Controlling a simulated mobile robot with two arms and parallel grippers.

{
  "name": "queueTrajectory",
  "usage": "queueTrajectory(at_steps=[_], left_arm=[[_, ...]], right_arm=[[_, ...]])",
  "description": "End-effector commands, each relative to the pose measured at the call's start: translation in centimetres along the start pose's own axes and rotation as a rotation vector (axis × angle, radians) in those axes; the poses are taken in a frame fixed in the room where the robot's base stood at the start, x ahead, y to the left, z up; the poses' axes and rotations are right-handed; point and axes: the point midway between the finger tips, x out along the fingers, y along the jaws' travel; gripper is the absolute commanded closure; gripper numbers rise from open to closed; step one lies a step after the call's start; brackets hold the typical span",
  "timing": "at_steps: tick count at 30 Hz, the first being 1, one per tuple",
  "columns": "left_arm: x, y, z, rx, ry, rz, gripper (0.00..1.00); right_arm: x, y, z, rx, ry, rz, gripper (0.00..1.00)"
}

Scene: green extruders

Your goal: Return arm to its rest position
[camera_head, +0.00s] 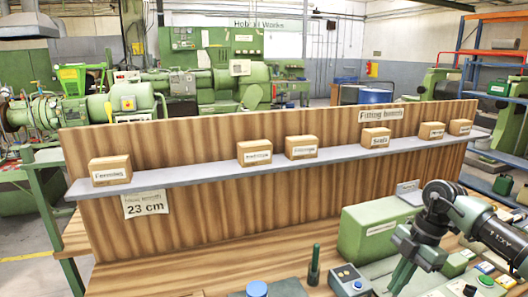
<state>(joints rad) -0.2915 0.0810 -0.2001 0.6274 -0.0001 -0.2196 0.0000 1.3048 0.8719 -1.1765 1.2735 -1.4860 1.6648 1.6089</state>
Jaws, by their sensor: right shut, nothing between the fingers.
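My right arm comes in from the right edge, with a dark and silver joint above and a green-grey section behind it. My right gripper (402,277) hangs below it, pointing down over the bench (215,280) at the lower right. Its fingers look shut, with nothing seen between them. It is in front of the right part of a green box (372,236). My left arm and left gripper are not in view.
A grey shelf (215,174) on a wooden back panel holds several labelled cardboard boxes (302,148). Near the gripper are a control box with a blue button (348,277), a dark green upright peg (314,267) and small labelled green blocks. Bare bench lies to the left.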

Motion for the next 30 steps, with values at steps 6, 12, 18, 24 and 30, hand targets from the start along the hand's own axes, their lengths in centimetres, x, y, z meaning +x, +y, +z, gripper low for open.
queueTrajectory(at_steps=[6,12,18,24,30], left_arm=[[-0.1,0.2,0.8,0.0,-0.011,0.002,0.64],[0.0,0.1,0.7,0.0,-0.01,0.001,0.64],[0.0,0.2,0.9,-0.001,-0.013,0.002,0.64],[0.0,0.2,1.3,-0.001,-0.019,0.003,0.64],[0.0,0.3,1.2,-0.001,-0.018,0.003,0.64]], right_arm=[[1.9,1.5,-2.7,-0.077,0.068,0.054,1.0],[4.1,3.4,-6.7,-0.173,0.168,0.136,1.0],[6.7,5.8,-13.5,-0.297,0.341,0.291,1.0],[7.3,8.4,-25.5,-0.385,0.675,0.64,1.0],[2.3,10.2,-31.6,-0.167,0.948,1.113,1.0]])
